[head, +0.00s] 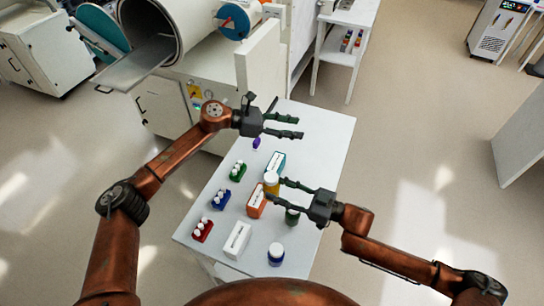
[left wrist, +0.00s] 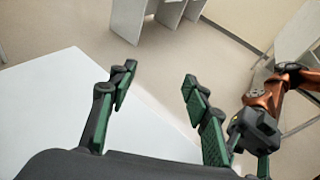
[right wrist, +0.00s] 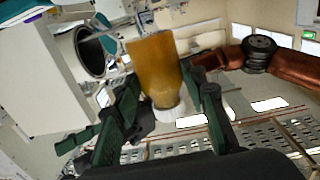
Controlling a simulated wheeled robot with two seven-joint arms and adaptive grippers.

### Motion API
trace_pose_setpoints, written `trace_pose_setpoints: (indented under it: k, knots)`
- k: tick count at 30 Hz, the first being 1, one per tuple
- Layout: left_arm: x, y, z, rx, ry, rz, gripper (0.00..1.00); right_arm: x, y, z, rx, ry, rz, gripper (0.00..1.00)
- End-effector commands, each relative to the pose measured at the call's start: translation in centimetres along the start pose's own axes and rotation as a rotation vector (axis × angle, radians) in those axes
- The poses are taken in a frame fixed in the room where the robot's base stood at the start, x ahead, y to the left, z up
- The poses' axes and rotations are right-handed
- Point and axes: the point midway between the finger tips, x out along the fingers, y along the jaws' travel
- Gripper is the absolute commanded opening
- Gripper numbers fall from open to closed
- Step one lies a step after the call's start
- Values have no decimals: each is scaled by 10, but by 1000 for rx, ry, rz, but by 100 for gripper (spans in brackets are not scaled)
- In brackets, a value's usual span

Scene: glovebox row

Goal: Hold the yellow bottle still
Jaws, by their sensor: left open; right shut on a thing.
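The yellow bottle (head: 271,179) is between the fingers of my right gripper (head: 276,190), over the middle of the white table (head: 325,150). In the right wrist view the yellow bottle (right wrist: 155,68) stands large between the green-padded fingers, with its white cap (right wrist: 166,114) toward the bottom of the picture. My right gripper is shut on it. My left gripper (head: 298,126) is open and empty above the far part of the table. The left wrist view shows nothing between its fingers (left wrist: 157,75).
On the table are an orange box (head: 256,200), a teal box (head: 276,161), a white box (head: 237,240), a blue jar (head: 276,254), a green bottle (head: 292,216), and red (head: 202,231), blue (head: 221,199) and green (head: 238,170) vial racks. The table's far right is clear.

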Motion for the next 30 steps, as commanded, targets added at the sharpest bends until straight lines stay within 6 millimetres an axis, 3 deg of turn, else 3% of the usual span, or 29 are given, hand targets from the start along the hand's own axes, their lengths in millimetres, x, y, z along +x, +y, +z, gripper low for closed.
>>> trace_pose_setpoints:
  k: [2, 6, 12, 18, 22, 27, 30]
  knots:
    - [12, -34, 18, 198, 91, -91, 45, 0, 0, -1, 0, 1, 0, 0]
    - [20, -88, 24, 548, 268, -267, 45, 0, 0, -1, 0, 1, 0, 0]
    - [-1, -137, 14, 992, 528, -535, 45, 0, 0, 0, 0, 1, 0, 0]
    - [-48, -154, 6, 1313, 777, -805, 45, 0, 0, 0, 0, 1, 0, 0]
    - [-75, -155, 6, 1425, 893, -938, 45, 0, 0, 0, 0, 1, 0, 0]
    - [-94, -155, 7, 1485, 967, -1028, 45, 0, 0, 0, 0, 1, 0, 0]
    - [-96, -154, 1, 1492, 979, -1045, 45, 0, 0, 0, 0, 1, 0, 0]
